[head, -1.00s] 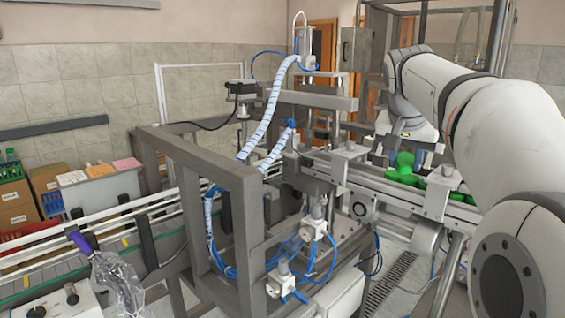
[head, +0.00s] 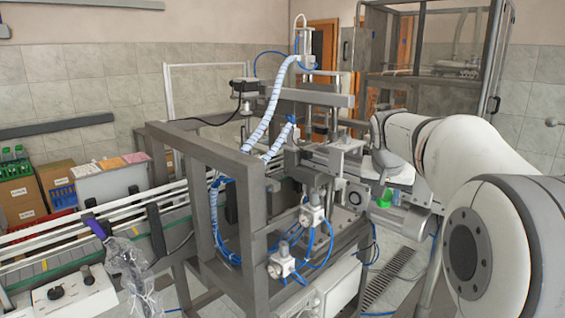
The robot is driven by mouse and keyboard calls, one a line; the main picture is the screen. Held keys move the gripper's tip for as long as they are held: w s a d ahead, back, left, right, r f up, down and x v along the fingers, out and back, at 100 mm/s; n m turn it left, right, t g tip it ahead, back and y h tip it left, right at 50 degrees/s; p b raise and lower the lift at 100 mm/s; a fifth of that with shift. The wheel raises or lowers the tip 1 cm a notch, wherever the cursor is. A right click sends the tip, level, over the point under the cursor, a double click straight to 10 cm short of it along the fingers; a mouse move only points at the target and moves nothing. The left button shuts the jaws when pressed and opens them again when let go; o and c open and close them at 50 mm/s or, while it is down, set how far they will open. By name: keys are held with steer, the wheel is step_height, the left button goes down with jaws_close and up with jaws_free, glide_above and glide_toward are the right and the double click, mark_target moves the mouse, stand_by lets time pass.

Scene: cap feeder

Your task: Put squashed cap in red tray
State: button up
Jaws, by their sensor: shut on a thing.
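My gripper (head: 396,172) is in the right half of the head view, below the white wrist of my arm. Its fingers are mostly hidden, and it is shut on a green cap. A small bright green piece (head: 384,198) shows just under the gripper, in front of the conveyor. It is too small and too covered to tell whether it is squashed.
A grey machine frame (head: 205,200) with blue hoses fills the middle. A rail conveyor (head: 60,240) and a control box (head: 75,300) are at the left. Cardboard boxes (head: 20,195) stand behind it. My arm covers much of the right side.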

steer(key=w+a+f+n+y, duration=0.1)
steer(key=a+f+n, duration=0.15)
steer(key=f, duration=0.95)
steer(key=w+a+f+n+y, duration=0.1)
steer(key=a+f, duration=0.2)
steer(key=f, duration=0.8)
steer(key=s+a+f, duration=0.1)
steer(key=s+f, duration=0.4)
steer(key=f, duration=0.4)
steer(key=s+a+f+n, duration=0.1)
steer(key=s+a+f, duration=0.1)
steer(key=s+f, duration=0.3)
step_height(320, 180, down, 4)
steer(key=shift+s+a+r+t, duration=0.15)
steer(key=shift+s+a+t, duration=0.15)
steer(key=shift+t, duration=0.1)
steer(key=shift+d+n, duration=0.1)
steer(key=shift+n, duration=0.15)
